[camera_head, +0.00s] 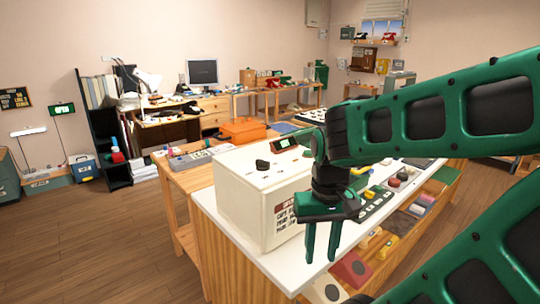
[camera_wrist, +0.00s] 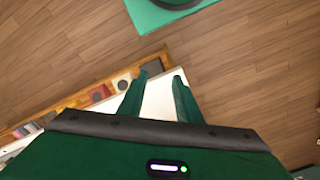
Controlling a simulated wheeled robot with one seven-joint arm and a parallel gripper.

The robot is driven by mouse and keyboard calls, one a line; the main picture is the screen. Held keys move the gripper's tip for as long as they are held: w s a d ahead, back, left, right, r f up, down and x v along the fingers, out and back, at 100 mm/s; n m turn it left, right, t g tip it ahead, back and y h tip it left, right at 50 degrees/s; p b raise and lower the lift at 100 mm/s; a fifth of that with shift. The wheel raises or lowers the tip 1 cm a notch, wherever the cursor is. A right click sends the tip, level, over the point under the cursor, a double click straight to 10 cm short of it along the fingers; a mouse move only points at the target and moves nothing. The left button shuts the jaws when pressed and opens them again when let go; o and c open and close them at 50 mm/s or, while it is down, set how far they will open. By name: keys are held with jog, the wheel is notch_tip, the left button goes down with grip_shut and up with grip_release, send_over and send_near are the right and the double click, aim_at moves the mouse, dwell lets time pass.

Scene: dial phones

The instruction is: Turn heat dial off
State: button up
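A white box-shaped appliance (camera_head: 262,205) stands on the white counter in the head view. A black knob (camera_head: 262,165), likely the heat dial, sits on its top; its setting is too small to read. My gripper (camera_head: 322,255) points down to the right of the appliance, near the counter's front edge, apart from the knob. Its two green fingers are spread with nothing between them. In the wrist view the open fingers (camera_wrist: 159,76) hang over the white counter edge, and neither knob nor appliance shows.
The white counter (camera_head: 280,262) has a strip with several coloured buttons (camera_head: 378,203) behind my gripper. Below it are shelves holding coloured boxes (camera_head: 352,268). Wooden floor (camera_head: 100,240) lies open at the left.

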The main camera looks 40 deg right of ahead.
jog(key=shift+o, duration=0.9)
jog(key=shift+s+d, duration=0.1)
jog(key=o, duration=0.4)
jog(key=shift+s+d+r, duration=0.1)
jog(key=shift+d+r, duration=0.15)
jog(key=shift+r, duration=0.75)
notch_tip(320, 180, up, 21)
jog(key=m, duration=0.5)
send_over(262, 160)
notch_tip(262, 160, down, 10)
jog(key=shift+f, duration=0.15)
jog(key=shift+c, duration=0.8)
